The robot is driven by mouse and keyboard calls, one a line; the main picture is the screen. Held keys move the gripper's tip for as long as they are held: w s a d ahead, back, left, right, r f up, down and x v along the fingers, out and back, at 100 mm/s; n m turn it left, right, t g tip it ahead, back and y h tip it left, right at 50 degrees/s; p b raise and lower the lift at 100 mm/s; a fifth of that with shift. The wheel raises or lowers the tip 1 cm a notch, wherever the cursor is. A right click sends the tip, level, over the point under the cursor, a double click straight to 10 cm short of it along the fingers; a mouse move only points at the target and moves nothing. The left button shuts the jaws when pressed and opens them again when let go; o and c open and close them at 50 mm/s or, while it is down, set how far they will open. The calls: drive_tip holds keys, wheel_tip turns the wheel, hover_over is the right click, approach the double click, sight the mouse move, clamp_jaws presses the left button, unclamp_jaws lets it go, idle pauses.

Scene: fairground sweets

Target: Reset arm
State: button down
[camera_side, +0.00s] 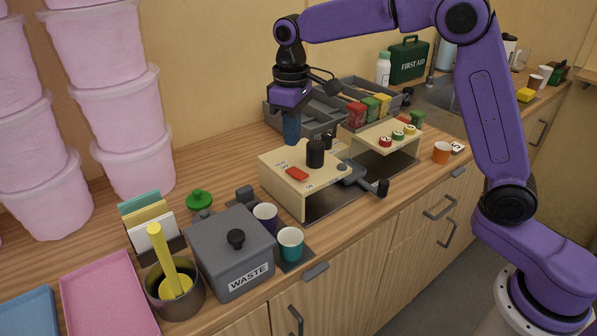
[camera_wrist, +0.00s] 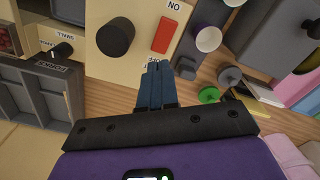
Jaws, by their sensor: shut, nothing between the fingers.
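My gripper (camera_side: 291,128) hangs pointing down at the back left of a cream machine (camera_side: 283,174) on the wooden counter. Its blue fingers are together and empty. In the wrist view the shut fingers (camera_wrist: 159,82) lie in front of the machine's near edge, beside the red switch (camera_wrist: 167,34) and a black knob (camera_wrist: 115,37). From these views I cannot tell whether the fingertips touch anything.
A grey divided tray (camera_side: 305,115) stands right behind my gripper. A grey WASTE bin (camera_side: 229,250), cups (camera_side: 290,243) and a dark pot with a yellow tool (camera_side: 175,290) stand front left. Stacked pink tubs (camera_side: 118,110) rise at left. A cream stand (camera_side: 385,140) is to the right.

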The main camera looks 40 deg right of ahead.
drive_tip(key=shift+r, duration=0.35)
drive_tip(key=s+d+f+n, duration=0.2)
drive_tip(key=s+d, duration=0.1)
drive_tip(key=s, duration=0.8)
drive_tip(key=s+d+f+n, duration=0.2)
drive_tip(key=s+d, duration=0.1)
drive_tip(key=s, duration=0.9)
drive_tip(key=s+d+f+n, duration=0.1)
drive_tip(key=s+d, duration=0.3)
drive_tip(key=s, duration=0.7)
drive_tip(key=shift+s+f+n, duration=0.15)
drive_tip(key=shift+f+n, duration=0.25)
drive_tip(key=shift+n, duration=0.4)
